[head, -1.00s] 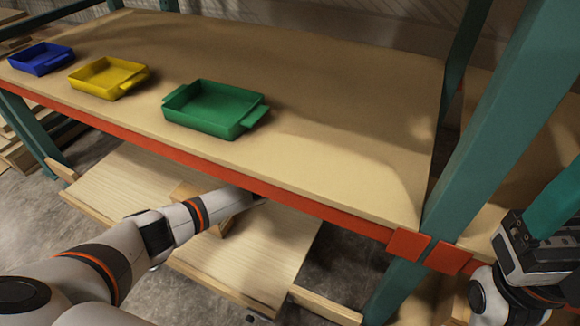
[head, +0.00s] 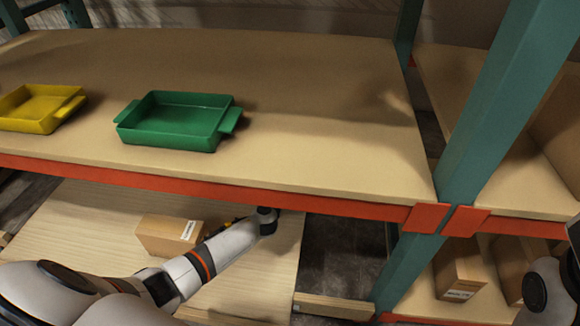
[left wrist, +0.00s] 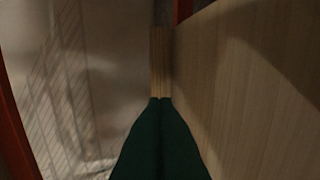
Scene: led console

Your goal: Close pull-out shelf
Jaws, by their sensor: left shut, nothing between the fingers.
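The pull-out shelf (head: 265,280) is a pale wooden board below the orange-edged upper shelf, sticking out toward me in the head view. A wooden board surface, apparently this shelf, also fills the right side of the left wrist view (left wrist: 245,100). My left arm reaches over the board and in under the orange beam, so the gripper is hidden in the head view. In the left wrist view my left gripper (left wrist: 160,99) shows green fingers pressed together, empty, beside the board. I cannot tell whether they touch it. My right gripper is out of frame; only part of my right arm shows at the right edge.
A cardboard box (head: 165,235) sits on the pull-out shelf left of my left arm. Green (head: 178,120) and yellow (head: 40,108) trays stand on the upper shelf (head: 330,130). A teal post (head: 500,100) and more boxes (head: 460,270) are at the right.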

